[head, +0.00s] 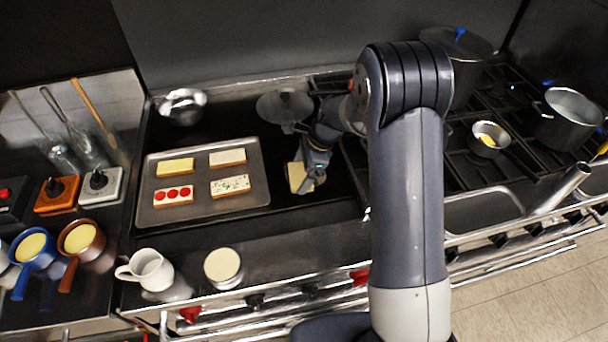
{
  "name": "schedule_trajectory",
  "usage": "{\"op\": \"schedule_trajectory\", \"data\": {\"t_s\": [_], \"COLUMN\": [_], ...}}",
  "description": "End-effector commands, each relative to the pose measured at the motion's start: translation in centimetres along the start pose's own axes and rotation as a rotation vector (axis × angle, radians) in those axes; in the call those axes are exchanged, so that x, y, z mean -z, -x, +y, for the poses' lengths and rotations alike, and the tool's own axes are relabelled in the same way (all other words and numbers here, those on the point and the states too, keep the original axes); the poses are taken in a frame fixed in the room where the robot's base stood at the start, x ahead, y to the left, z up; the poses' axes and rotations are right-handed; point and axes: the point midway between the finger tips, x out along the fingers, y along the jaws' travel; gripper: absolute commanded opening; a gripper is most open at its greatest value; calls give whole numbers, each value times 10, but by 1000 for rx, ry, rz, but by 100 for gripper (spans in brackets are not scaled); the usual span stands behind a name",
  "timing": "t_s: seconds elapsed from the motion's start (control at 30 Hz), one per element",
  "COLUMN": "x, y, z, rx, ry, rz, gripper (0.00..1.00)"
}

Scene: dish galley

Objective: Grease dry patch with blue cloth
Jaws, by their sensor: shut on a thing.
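My gripper (309,183) is low over the dark griddle (330,206), right of the tray. It is at the right side of a pale yellow slice (296,177) and appears shut on it, partly covering it. I cannot tell whether the slice touches the griddle. I cannot make out a blue cloth or a dry patch; my arm hides part of the griddle and the area behind it.
A metal tray (256,157) holds several topped slices. A white mug (148,269) and a cream-filled cup (222,266) stand at the front edge. A metal bowl (183,106) is behind the tray. Pots (568,117) stand on burners at right.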

Motion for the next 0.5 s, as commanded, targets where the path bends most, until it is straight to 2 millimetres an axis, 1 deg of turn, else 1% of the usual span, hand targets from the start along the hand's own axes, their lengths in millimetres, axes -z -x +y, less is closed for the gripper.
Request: {"op": "schedule_trajectory", "data": {"t_s": [0.23,0.5], "x": [-1,-3], "y": [0,-1], "z": [-9,-33], "rx": [0,0], "ry": [0,1], "rz": [0,0], "gripper": [68,68]}}
